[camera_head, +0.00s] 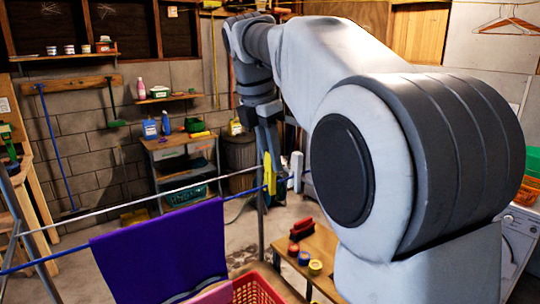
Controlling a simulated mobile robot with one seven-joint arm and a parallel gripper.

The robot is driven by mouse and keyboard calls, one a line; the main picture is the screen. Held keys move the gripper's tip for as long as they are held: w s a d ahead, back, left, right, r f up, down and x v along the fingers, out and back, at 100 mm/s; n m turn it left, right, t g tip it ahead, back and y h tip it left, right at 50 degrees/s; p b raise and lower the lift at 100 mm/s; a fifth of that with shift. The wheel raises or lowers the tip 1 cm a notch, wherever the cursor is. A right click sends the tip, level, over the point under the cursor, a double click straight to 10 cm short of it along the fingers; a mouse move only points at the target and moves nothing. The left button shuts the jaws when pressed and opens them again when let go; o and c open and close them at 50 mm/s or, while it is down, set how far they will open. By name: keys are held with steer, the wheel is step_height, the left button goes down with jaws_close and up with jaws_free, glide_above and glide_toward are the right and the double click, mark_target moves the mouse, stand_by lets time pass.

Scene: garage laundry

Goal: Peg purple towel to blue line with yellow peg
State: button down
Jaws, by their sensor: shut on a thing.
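The purple towel (160,250) hangs over the blue line (60,252) at the lower left, its top edge folded over the line. My gripper (269,157) points down near the right end of the lines. It is shut on the yellow peg (270,178), which hangs below the fingertips. The peg is right of the towel and apart from it. It overlaps the rack's right end in the picture; I cannot tell whether it touches the line.
A white line (130,203) runs above the blue line. A red basket (258,289) and pink cloth (213,294) are at the bottom. A wooden bench (322,246) holds tape rolls and a brush. A shelf unit (168,150) stands behind. My arm hides much of the right side.

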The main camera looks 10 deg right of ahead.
steer(key=shift+r+p, duration=1.8)
steer(key=shift+r, duration=0.1)
steer(key=shift+a, duration=0.1)
